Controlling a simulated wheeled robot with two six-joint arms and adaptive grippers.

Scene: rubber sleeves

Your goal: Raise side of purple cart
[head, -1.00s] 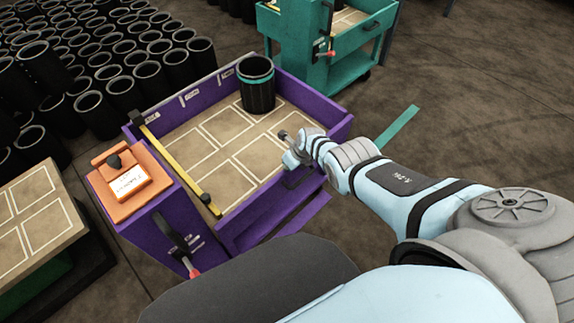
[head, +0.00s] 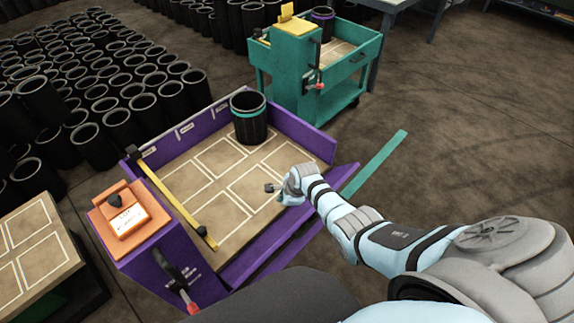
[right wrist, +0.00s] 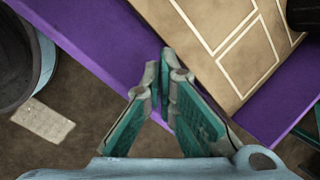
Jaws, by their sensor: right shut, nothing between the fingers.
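The purple cart (head: 297,137) stands in the middle of the head view, with a tan panelled bed and raised walls at the back and far right. Its near long side (head: 262,252) shows as a purple strip sloping along the front edge; I cannot tell its exact angle. My right gripper (head: 270,187) is shut and empty, in front of the bed near that side. In the right wrist view its fingers (right wrist: 165,68) meet in front of the purple strip (right wrist: 95,45) and the bed edge. My left gripper is not in view.
A black sleeve with a teal band (head: 248,120) stands at the bed's back corner. A yellow bar (head: 175,200) crosses the bed's left end beside an orange box (head: 128,215). A green cart (head: 310,75) is behind, and black sleeves (head: 90,95) crowd the left. Floor at right is clear.

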